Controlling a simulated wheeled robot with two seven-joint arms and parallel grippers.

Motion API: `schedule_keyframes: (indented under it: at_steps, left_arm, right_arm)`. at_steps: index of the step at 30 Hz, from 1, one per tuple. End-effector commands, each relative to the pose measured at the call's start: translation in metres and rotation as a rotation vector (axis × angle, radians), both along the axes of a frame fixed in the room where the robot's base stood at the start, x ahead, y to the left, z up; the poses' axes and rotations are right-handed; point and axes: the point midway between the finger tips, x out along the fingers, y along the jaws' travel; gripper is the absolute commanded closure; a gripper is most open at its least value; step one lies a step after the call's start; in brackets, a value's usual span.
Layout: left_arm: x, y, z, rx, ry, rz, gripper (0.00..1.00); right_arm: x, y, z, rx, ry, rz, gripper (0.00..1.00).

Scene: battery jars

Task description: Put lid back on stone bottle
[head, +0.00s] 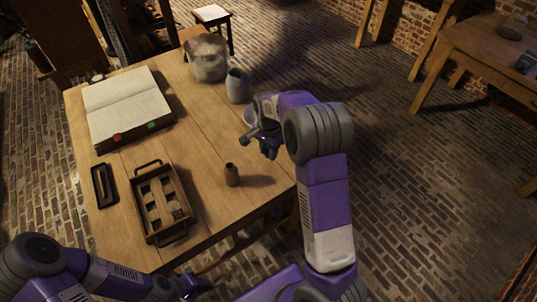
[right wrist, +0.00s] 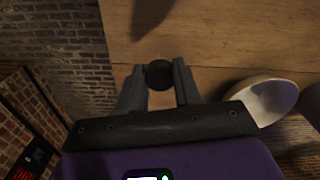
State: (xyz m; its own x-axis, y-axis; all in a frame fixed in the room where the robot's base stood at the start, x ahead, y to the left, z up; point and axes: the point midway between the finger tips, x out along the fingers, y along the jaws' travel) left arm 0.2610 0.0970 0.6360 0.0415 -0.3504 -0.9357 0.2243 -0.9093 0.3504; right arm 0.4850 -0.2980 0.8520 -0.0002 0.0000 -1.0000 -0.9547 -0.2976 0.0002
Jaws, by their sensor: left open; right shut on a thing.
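A grey, stone-like bottle (head: 238,86) stands upright near the far right edge of the table, its mouth uncovered. In the right wrist view, the right gripper (right wrist: 160,78) is shut on a small dark round piece (right wrist: 158,74) that looks like a lid. This piece is hard to see in the head view. My left gripper (head: 188,288) is open, low at the bottom edge, away from the bottles.
A pale bowl (right wrist: 270,100) lies close beside the right gripper. An open book (head: 128,105), a wooden tray (head: 142,217) and a small dark tray (head: 103,186) occupy the left. The table's middle is clear.

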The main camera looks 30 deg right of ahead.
Motion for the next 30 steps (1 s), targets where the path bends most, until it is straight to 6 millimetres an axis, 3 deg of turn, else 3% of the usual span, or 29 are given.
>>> schedule_keyframes:
  at_steps: [14,17,24,30]
  left_arm:
    - [0.0,0.0,0.0,0.0,0.0,0.0,0.57]
    - [0.0,0.0,0.0,0.0,0.0,0.0,0.57]
    - [0.0,0.0,0.0,0.0,0.0,0.0,0.57]
    - [0.0,0.0,0.0,0.0,0.0,0.0,0.57]
  right_arm:
    - [-0.002,0.005,0.0,-0.001,0.002,0.042,0.94]
    - [-0.011,0.022,-0.007,-0.001,0.007,0.188,0.94]
    - [-0.053,0.085,-0.03,-0.003,0.011,0.818,0.94]
    - [-0.081,0.119,-0.04,-0.001,0.003,1.191,0.94]
